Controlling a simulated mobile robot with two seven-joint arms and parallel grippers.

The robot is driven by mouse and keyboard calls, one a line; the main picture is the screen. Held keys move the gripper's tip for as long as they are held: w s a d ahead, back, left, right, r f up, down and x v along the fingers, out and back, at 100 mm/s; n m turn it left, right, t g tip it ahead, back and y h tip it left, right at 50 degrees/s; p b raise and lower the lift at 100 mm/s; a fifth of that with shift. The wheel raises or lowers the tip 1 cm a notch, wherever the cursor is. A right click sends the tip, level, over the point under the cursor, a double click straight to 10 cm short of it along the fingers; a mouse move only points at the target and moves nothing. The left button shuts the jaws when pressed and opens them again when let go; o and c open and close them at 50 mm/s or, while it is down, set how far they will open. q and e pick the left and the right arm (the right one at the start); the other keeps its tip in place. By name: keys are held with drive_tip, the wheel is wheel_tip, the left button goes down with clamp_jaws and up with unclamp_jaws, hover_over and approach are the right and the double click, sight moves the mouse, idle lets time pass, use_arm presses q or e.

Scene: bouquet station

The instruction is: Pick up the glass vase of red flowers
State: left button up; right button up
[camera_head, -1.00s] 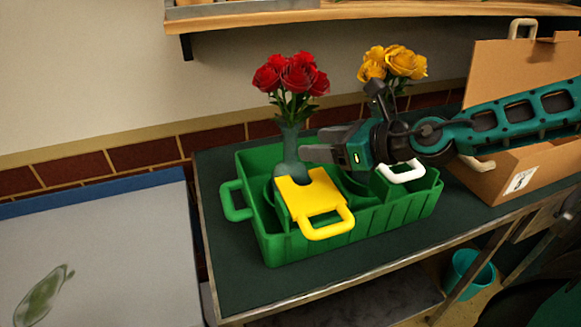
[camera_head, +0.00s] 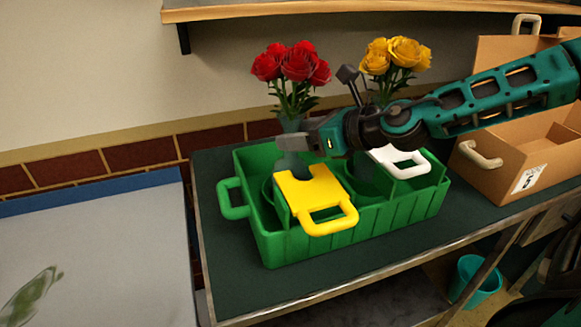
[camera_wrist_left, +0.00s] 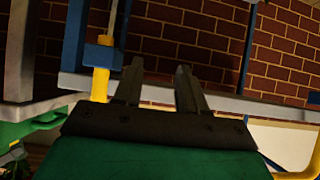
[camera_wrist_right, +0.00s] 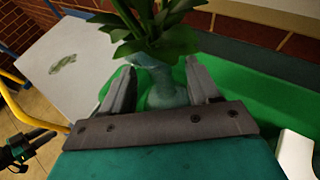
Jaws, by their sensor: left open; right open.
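The glass vase (camera_head: 290,162) holds red flowers (camera_head: 293,64) and stands upright in the left part of a green crate (camera_head: 272,246). A yellow handled plate (camera_head: 310,190) sits in front of it and hides its lower part. My right gripper (camera_head: 283,143) is at the vase's neck. In the right wrist view the open fingers (camera_wrist_right: 163,84) stand on either side of the vase (camera_wrist_right: 160,88), with leaves (camera_wrist_right: 160,35) above. I cannot tell whether they touch it. My left gripper (camera_wrist_left: 158,82) is open and empty, away from the crate.
A vase of yellow flowers (camera_head: 396,56) stands in the crate's right part, behind my right arm, with a white handled plate (camera_head: 402,160) in front. A cardboard box (camera_head: 500,170) is at the right. A shelf (camera_head: 300,8) runs above. The table (camera_head: 222,290) is bare at the front left.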

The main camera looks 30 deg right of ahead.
drive_tip(key=shift+c, duration=0.2)
clamp_jaws()
idle(0.4)
idle(0.8)
drive_tip(key=shift+w+r, duration=0.1)
drive_tip(key=shift+r, duration=0.05)
